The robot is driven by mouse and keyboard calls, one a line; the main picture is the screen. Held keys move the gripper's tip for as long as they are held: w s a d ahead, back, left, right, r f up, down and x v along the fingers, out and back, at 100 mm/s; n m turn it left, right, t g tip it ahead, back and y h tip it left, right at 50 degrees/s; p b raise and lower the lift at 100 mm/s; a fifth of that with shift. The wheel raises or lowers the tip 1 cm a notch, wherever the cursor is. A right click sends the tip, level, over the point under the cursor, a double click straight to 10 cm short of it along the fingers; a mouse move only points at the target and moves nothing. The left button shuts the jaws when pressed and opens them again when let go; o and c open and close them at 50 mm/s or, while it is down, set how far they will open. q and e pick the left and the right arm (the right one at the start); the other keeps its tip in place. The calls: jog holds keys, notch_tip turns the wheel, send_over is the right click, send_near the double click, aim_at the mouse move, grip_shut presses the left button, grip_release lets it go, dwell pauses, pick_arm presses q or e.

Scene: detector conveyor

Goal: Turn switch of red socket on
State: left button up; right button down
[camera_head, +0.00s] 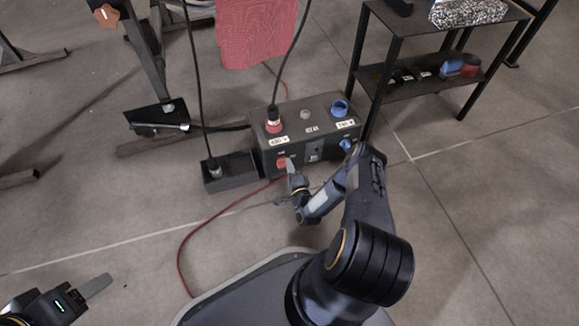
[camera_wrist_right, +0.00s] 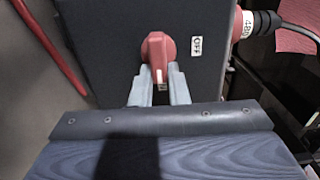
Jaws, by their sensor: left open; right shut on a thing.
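The dark power box (camera_head: 318,117) stands on the floor. Its red socket (camera_head: 273,124) on top has a black cable plugged in. The red switch (camera_head: 283,163) is on the box's front face, below the red socket. In the right wrist view the red switch (camera_wrist_right: 158,52) is a knob with its handle between my right gripper's fingers (camera_wrist_right: 159,92); an "OFF" label (camera_wrist_right: 197,46) is beside it. My right gripper (camera_head: 291,167) is shut on the red switch. My left gripper (camera_head: 97,286) is at the lower left, away from the box; only part of it shows.
A blue socket (camera_head: 340,108) and a blue switch (camera_head: 346,145) are on the box's right side. A black shelf (camera_head: 428,84) stands at the right. A red cable (camera_head: 196,229) runs over the floor.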

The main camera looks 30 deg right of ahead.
jog(key=shift+d, duration=0.1)
jog(key=c, duration=1.4)
grip_release()
jog(key=p+v, duration=0.2)
jog(key=v, duration=0.5)
jog(key=shift+s+p, duration=0.35)
